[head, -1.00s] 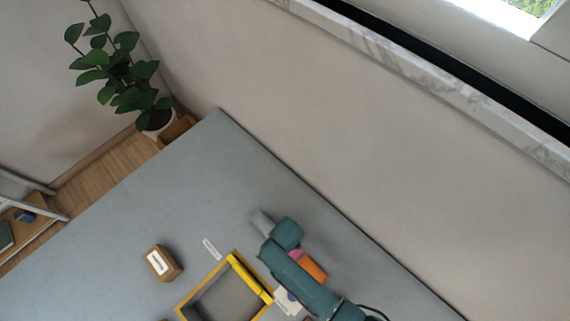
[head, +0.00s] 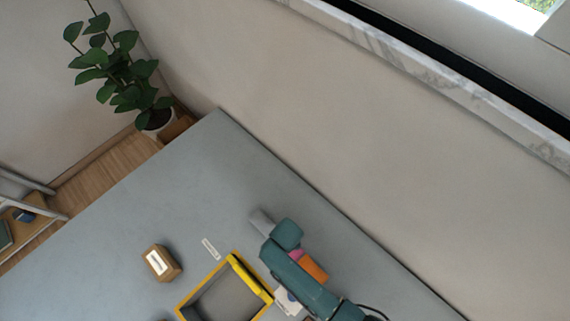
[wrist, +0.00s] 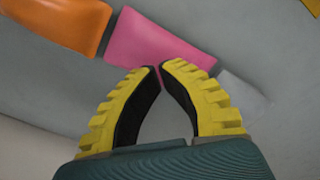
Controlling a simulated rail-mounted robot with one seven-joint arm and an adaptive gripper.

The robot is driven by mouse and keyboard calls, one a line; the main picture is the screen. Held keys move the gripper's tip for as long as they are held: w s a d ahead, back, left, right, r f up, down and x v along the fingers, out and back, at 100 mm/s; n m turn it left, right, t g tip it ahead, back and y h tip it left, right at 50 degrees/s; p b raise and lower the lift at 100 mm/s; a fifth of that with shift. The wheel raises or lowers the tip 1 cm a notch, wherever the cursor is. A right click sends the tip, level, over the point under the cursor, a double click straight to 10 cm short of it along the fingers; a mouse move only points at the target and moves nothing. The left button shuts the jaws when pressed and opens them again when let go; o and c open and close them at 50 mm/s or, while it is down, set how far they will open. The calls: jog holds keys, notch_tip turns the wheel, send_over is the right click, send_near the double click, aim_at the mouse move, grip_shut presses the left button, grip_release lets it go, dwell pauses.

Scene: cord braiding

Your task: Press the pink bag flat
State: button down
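The pink bag (wrist: 155,42) lies on the grey table in the wrist view, between an orange bag and a pale grey one. In the head view only a small part of the pink bag (head: 296,254) shows beside my arm, which hides the rest. My gripper (wrist: 159,68) has yellow ribbed fingers with black pads. Its tips are drawn together with nothing visible held between them, at the near edge of the pink bag. I cannot tell whether they touch it.
The orange bag (wrist: 68,20) is left of the pink bag, and the pale grey bag (wrist: 243,97) is right. A yellow-rimmed tray (head: 203,284), a brown labelled block (head: 162,263) and a white label strip (head: 211,249) are on the table (head: 130,215). The far table is clear.

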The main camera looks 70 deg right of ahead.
notch_tip(320, 180, up, 8)
jog(key=p, duration=0.8)
